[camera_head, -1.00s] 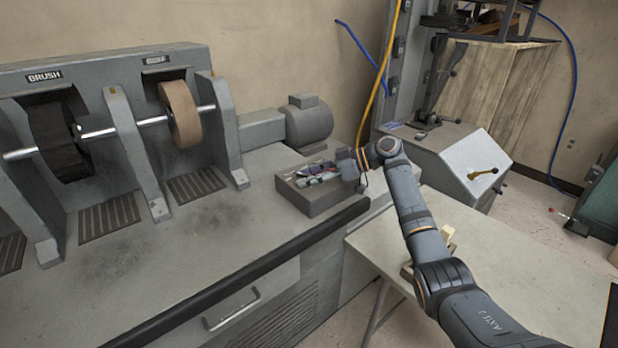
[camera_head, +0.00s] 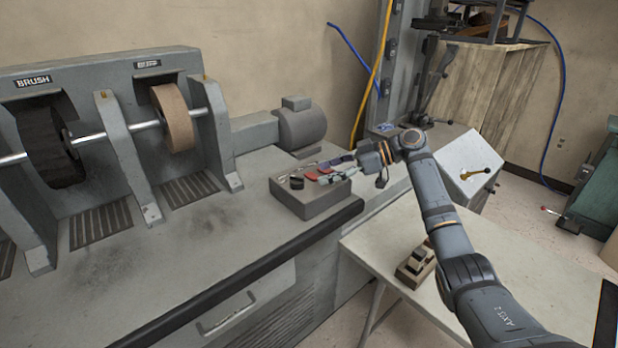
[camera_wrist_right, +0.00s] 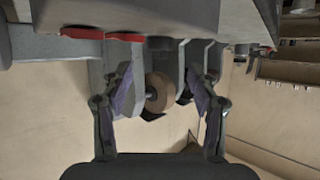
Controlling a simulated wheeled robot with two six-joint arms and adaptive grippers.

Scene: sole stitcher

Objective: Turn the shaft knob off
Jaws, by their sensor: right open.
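A grey control box (camera_head: 305,207) stands on the bench of the grinding machine in the head view. A small dark round knob (camera_head: 297,182) and red parts (camera_head: 312,175) show on its top; I cannot tell for sure which is the shaft knob. My right gripper (camera_head: 323,170) is open and empty at the box's top right, its fingers pointing left and hiding part of the top. I cannot tell whether it touches anything. In the right wrist view, the open fingers (camera_wrist_right: 161,98) stand wide apart, with red parts (camera_wrist_right: 124,37) near the top. My left gripper is out of view.
The brush wheel (camera_head: 50,145) and buff wheel (camera_head: 173,118) sit on a shaft to the left. A motor (camera_head: 300,127) stands behind the box. A black rail (camera_head: 250,280) edges the bench. A pale table (camera_head: 500,270) holds a small wooden block with a part on it.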

